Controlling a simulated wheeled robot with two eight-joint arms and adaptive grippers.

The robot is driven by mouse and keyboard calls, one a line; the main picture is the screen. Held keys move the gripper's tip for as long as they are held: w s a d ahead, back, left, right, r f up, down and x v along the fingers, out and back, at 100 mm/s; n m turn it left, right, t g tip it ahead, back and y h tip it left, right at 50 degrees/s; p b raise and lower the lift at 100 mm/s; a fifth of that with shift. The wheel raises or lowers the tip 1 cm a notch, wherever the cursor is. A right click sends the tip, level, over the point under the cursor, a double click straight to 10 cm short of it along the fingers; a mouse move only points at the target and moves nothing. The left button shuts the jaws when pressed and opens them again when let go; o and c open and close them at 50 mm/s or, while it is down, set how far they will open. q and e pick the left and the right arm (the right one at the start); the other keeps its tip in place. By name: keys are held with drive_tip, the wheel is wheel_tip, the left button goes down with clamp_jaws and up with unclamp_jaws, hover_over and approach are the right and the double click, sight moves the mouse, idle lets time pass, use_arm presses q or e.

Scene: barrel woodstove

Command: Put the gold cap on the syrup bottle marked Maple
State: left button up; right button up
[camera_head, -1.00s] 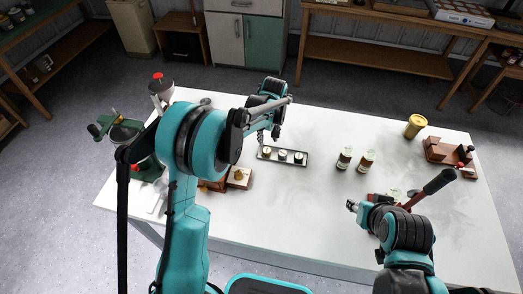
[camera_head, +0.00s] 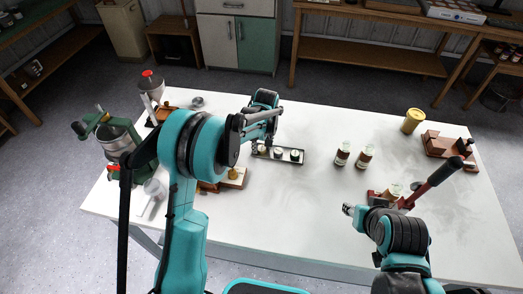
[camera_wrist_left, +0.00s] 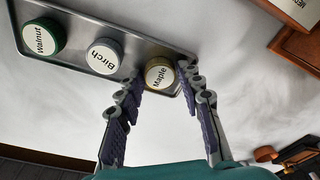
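The gold cap, marked Maple (camera_wrist_left: 159,74), lies at one end of a grey metal tray (camera_wrist_left: 181,50); the tray also shows in the head view (camera_head: 299,162). My left gripper (camera_wrist_left: 168,90) is open and empty, its fingertips on either side of the gold cap's near edge; contact cannot be told. In the head view it hangs over the tray's left end (camera_head: 257,146). Two dark syrup bottles (camera_head: 342,154) (camera_head: 365,157) stand right of the tray; their labels are too small to read. My right gripper (camera_head: 348,210) is at the table's front right; its fingers are unclear.
A silver Birch cap (camera_wrist_left: 105,56) and a green Walnut cap (camera_wrist_left: 43,37) share the tray. A yellow tin (camera_head: 412,121) and a wooden holder (camera_head: 440,146) are at right.

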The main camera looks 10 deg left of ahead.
sight(262, 149)
use_arm(q)
clamp_jaws()
drive_tip(key=shift+r, duration=0.15)
drive_tip(key=shift+r+p, duration=0.6)
drive_tip(key=shift+r, duration=0.2)
drive_tip(key=shift+r, duration=0.1)
drive_tip(key=shift+r+p, duration=1.65)
drive_tip(key=shift+r, duration=0.85)
